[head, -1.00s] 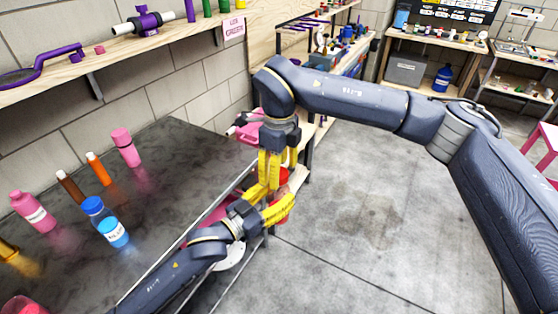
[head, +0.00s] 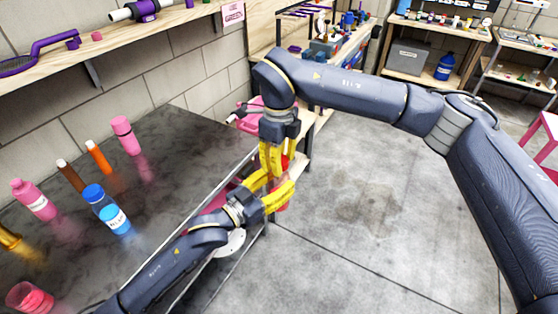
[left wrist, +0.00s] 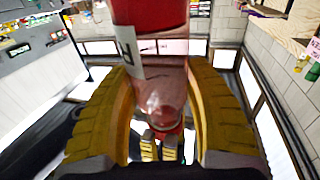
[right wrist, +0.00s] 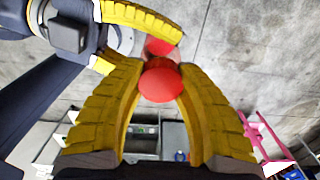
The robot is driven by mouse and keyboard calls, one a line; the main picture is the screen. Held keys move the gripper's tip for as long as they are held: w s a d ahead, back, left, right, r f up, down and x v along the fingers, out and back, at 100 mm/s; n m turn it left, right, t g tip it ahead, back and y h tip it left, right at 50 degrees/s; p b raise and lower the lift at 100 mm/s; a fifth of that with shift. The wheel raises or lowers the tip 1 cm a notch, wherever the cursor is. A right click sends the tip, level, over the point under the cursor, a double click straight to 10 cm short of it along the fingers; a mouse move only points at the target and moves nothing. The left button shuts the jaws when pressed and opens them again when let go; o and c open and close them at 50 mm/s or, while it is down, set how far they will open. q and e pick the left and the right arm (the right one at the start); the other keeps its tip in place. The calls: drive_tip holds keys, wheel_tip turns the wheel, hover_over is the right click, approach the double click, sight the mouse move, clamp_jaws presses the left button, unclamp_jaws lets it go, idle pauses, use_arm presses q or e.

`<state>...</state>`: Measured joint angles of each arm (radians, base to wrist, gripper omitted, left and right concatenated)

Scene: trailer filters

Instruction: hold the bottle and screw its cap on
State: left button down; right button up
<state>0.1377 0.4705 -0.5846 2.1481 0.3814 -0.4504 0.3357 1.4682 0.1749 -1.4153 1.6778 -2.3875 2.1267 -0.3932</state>
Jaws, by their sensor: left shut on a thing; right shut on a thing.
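My left gripper (head: 278,186) is shut on a clear bottle with red liquid, which stands between its yellow fingers. In the left wrist view the bottle (left wrist: 155,72) shows a red band, a pale label and a narrowing clear neck. My right gripper (head: 271,163) is above the left one, fingers pointing down. In the right wrist view it is shut on a round red cap (right wrist: 161,84) at its fingertips, in line with the bottle. The fingers hide most of the bottle in the head view. I cannot tell whether the cap touches the neck.
A dark table (head: 170,150) on the left holds a blue-capped bottle (head: 107,210), a pink bottle (head: 125,135), an orange bottle (head: 97,157) and others. A wooden shelf (head: 120,45) hangs above it. Open concrete floor (head: 370,220) lies to the right.

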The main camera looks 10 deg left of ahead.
clamp_jaws()
drive_tip(key=o, duration=1.1)
unclamp_jaws()
drive_tip(key=shift+c, duration=0.2)
wheel_tip(320, 180, up, 12)
